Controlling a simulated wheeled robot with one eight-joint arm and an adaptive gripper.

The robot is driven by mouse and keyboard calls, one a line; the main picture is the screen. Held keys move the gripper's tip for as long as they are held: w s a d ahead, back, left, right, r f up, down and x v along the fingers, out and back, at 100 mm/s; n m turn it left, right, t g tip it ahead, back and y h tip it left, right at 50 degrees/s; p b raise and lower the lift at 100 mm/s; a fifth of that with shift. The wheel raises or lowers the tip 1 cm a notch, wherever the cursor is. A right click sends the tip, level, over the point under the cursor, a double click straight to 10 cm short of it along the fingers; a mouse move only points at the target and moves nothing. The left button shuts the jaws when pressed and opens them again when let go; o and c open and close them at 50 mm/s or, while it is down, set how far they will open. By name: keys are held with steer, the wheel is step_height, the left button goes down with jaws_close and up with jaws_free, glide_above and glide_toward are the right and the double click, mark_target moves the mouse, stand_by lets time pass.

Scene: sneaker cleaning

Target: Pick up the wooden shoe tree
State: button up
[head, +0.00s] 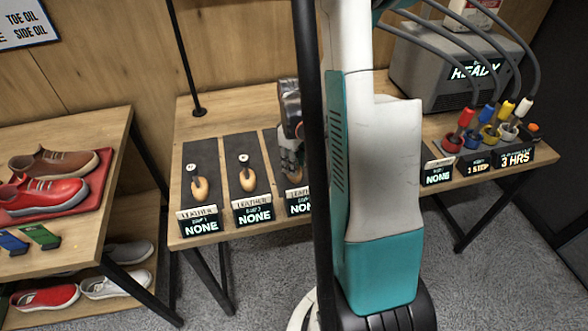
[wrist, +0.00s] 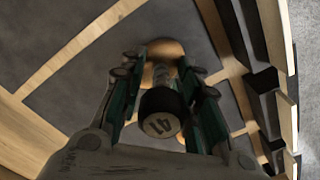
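Three wooden shoe trees stand on dark mats on the middle table: the left one (head: 200,189), the middle one (head: 247,180) and the right one (head: 296,178). My gripper (head: 291,160) is over the right one and partly hides it. In the wrist view, a shoe tree with a wooden base (wrist: 166,49) and a black knob marked 41 (wrist: 161,113) lies between the fingers of my gripper (wrist: 162,72). The fingers are open on both sides of it, with a visible gap beside the knob.
Signs reading NONE (head: 254,215) stand at the mats' front edges. A thin black post (head: 182,60) rises behind them. A grey machine (head: 455,70) with cables and colored plugs sits right. Another table at left holds shoes (head: 50,190). My own column and arm block the centre.

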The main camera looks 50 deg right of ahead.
steer(key=shift+c, duration=0.3)
jaws_close()
steer(key=shift+r, duration=0.1)
